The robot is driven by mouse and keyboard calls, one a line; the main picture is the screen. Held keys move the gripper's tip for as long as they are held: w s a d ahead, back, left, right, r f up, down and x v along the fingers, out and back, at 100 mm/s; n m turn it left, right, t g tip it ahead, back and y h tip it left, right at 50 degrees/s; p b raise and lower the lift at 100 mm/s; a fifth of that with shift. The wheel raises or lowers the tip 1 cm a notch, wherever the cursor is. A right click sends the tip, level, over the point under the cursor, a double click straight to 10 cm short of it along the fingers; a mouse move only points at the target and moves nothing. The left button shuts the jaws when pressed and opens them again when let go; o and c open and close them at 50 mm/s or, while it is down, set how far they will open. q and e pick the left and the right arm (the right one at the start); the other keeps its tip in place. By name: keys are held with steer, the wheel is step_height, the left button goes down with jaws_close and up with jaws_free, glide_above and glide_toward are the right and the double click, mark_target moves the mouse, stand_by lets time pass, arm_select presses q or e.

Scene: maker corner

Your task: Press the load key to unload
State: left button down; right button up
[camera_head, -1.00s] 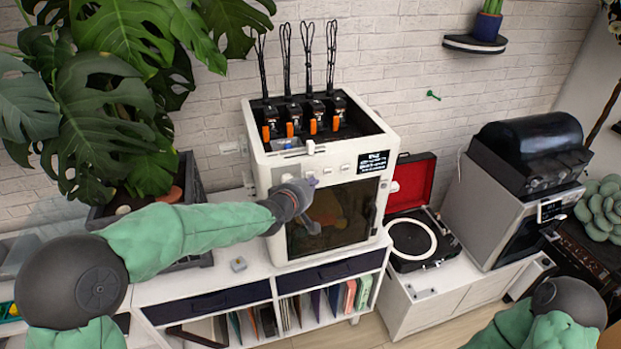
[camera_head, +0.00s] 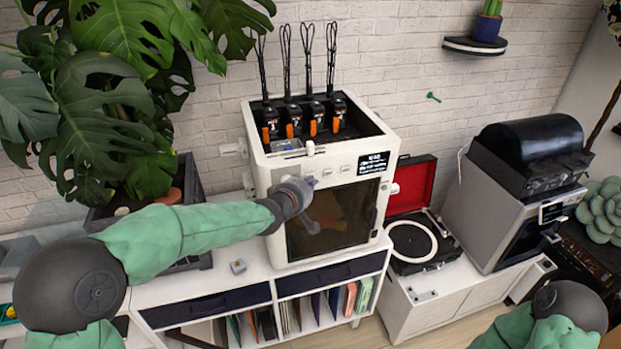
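The white 3D printer (camera_head: 262,160) stands on the white cabinet, with a row of keys (camera_head: 345,168) along its upper front and a small lit screen (camera_head: 373,163) to their right. The text on the keys and screen is too small to read, so I cannot tell which is the load key. My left gripper (camera_head: 312,183) is at the printer's front, just below the left part of the key row. Its fingers are small and partly hidden by its wrist; I cannot tell whether it touches a key. My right gripper is out of view; only part of the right arm shows at the lower right.
Several orange-tabbed black feeders (camera_head: 313,127) with upright black loops sit on top of the printer. A large leafy plant (camera_head: 110,110) stands at the left. A record player (camera_head: 412,242) with a red lid and a grey machine (camera_head: 490,215) stand to the right.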

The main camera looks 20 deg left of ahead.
arm_select(q)
steer(key=shift+w+a, duration=0.1)
steer(key=shift+w, duration=0.05)
stand_by(0.3)
stand_by(0.4)
steer(key=shift+s+d, duration=0.4)
steer(key=shift+s, duration=0.25)
steer(key=s+d+p, duration=0.1)
steer(key=s, duration=0.1)
steer(key=s+d+p, duration=0.1)
steer(key=s, duration=0.1)
steer(key=shift+d, duration=0.4)
stand_by(0.5)
